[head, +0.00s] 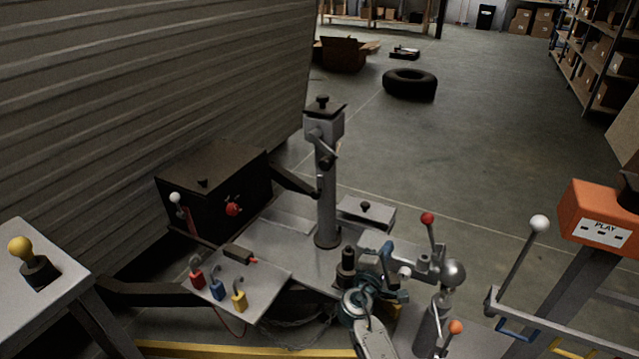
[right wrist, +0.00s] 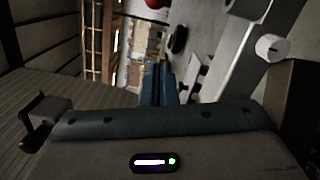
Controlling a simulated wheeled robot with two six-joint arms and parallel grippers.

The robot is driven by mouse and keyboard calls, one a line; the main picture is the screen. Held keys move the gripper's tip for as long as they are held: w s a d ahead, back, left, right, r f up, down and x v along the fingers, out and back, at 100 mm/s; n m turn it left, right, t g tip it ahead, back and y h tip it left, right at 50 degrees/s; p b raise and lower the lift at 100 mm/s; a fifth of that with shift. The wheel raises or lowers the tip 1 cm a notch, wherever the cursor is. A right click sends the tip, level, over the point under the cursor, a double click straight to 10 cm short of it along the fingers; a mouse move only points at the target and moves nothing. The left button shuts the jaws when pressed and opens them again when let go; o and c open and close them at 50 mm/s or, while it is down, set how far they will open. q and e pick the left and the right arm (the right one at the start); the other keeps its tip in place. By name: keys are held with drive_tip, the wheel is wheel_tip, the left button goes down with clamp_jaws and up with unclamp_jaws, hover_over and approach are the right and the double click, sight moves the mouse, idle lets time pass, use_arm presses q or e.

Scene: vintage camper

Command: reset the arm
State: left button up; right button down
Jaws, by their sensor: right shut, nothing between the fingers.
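My right gripper (head: 386,250) is in the lower middle of the head view, over the trailer tongue, at the end of my grey and teal arm. It is beside the hitch coupler with the red-knobbed lever (head: 428,219). In the right wrist view its two dark blue fingers (right wrist: 158,84) are together, with nothing between them. I cannot tell whether the gripper touches the metal parts near it. My left gripper is not in view.
A jack post (head: 326,190) stands behind the gripper. A black box (head: 215,190) and red, blue and yellow padlocks (head: 217,289) are to the left. An orange box (head: 602,222) and white-knobbed lever (head: 538,224) are to the right. Open floor with a tire (head: 409,85) lies beyond.

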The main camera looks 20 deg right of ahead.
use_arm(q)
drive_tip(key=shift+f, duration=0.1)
use_arm(e)
drive_tip(key=shift+f, duration=0.1)
